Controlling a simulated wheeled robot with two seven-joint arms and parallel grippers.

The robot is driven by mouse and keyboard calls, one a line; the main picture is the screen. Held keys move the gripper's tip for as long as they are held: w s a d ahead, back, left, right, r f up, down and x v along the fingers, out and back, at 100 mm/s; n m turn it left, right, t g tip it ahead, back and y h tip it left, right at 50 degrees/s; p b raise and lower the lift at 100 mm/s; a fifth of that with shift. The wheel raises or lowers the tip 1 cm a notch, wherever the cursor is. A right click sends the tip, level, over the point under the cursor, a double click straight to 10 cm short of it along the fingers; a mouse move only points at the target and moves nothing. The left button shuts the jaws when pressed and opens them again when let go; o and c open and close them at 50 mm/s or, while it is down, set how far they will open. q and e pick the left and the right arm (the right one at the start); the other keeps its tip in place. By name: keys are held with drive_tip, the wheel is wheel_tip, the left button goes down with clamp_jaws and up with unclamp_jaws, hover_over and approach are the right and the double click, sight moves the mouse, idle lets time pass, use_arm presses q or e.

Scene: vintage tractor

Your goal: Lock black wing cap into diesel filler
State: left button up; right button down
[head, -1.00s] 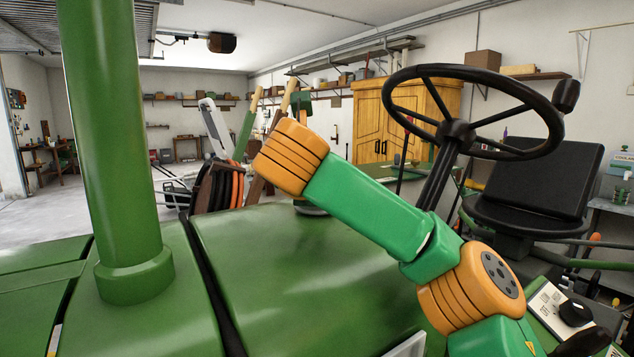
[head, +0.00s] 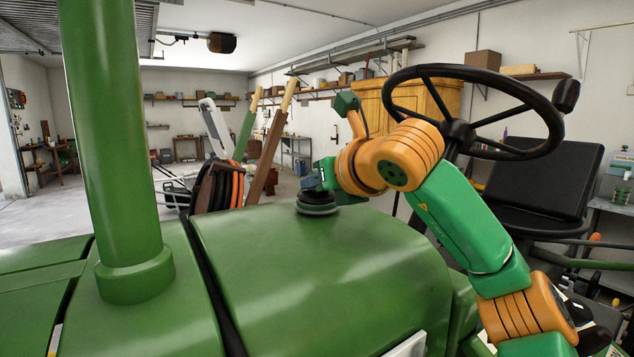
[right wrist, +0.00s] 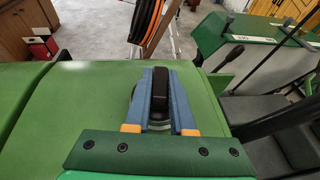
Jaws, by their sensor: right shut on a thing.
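The black wing cap (head: 318,196) is at the diesel filler (head: 318,210) on top of the green hood. It looks level and right over the filler's pale rim; I cannot tell whether it is seated or locked. My right gripper (head: 319,184) reaches it from above and to the right. In the right wrist view the gripper (right wrist: 160,90) has its two blue-grey fingers shut on the cap's upright black wing (right wrist: 160,88). The cap's round edge and the filler rim are mostly hidden there by the fingers and the green gripper body. My left gripper is out of view.
The green exhaust stack (head: 105,150) rises from the hood at the left. The black steering wheel (head: 470,105) and seat (head: 550,180) are at the right, behind my right arm. The hood (head: 320,270) around the filler is bare.

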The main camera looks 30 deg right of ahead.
drive_tip(key=c, duration=0.7)
unclamp_jaws()
drive_tip(key=shift+a+f+n+y, duration=0.1)
drive_tip(key=shift+f+n+y, duration=0.05)
drive_tip(key=shift+n+y, duration=0.15)
drive_tip(key=shift+a, duration=0.15)
drive_tip(key=shift+d, duration=0.35)
drive_tip(key=shift+a, duration=0.1)
